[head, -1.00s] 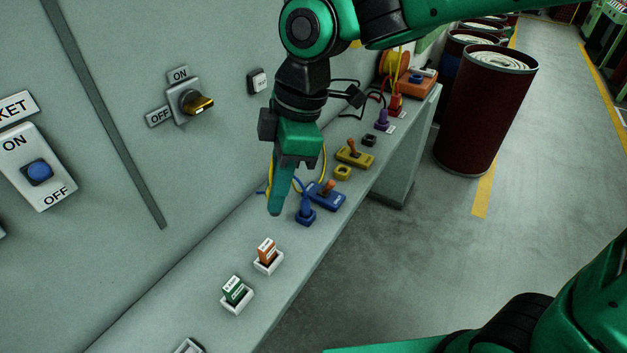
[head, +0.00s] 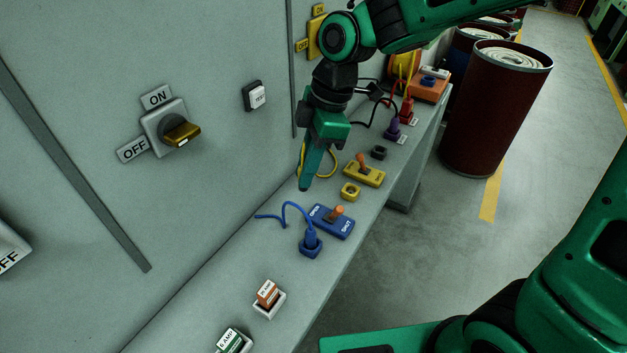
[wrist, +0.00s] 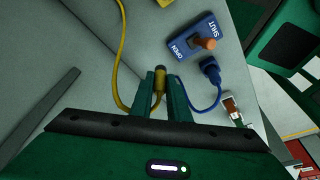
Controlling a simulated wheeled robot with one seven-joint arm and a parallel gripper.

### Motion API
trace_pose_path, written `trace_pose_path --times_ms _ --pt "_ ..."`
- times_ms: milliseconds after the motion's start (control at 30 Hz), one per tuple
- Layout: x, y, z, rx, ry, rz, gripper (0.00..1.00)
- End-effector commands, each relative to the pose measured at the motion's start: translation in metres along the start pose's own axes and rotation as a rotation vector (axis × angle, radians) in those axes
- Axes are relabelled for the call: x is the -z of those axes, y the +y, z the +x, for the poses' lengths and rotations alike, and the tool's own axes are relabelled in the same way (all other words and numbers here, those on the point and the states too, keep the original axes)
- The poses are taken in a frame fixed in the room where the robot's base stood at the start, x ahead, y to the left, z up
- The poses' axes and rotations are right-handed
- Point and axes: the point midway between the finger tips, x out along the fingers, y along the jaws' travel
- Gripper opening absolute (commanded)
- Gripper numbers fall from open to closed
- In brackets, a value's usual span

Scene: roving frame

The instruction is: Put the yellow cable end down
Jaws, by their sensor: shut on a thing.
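My gripper (head: 305,186) hangs over the shelf (head: 262,228), near the wall and left of the yellow socket (head: 350,191). In the wrist view my gripper (wrist: 160,74) is shut on the yellow cable end (wrist: 158,84), a yellow plug with a dark tip between the fingers. Its yellow cable (wrist: 121,50) runs up and away in the wrist view, and part of it (head: 333,160) shows behind the fingers in the head view. The plug itself is hidden by the fingers in the head view. The yellow socket has no plug in it.
A blue plug (head: 311,238) stands in its socket beside the blue switch (head: 331,220). The yellow switch (head: 363,170) is behind the yellow socket. Orange (head: 267,294) and green (head: 229,340) fuses stand nearer.

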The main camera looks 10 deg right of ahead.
Motion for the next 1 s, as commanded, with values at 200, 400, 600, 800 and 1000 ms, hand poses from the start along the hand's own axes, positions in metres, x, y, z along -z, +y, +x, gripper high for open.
trace_pose_path --times_ms 200,400,600,800,1000 --pt "-0.021 0.019 0.011 0.001 -0.001 0.000 0.00" --pt "-0.026 0.021 0.020 0.001 -0.001 0.000 0.00" --pt "-0.033 0.020 0.046 0.003 -0.001 0.001 0.00" --pt "-0.033 0.021 0.050 0.000 0.000 -0.001 0.00" --pt "-0.033 0.020 0.053 0.001 0.000 -0.002 0.00"
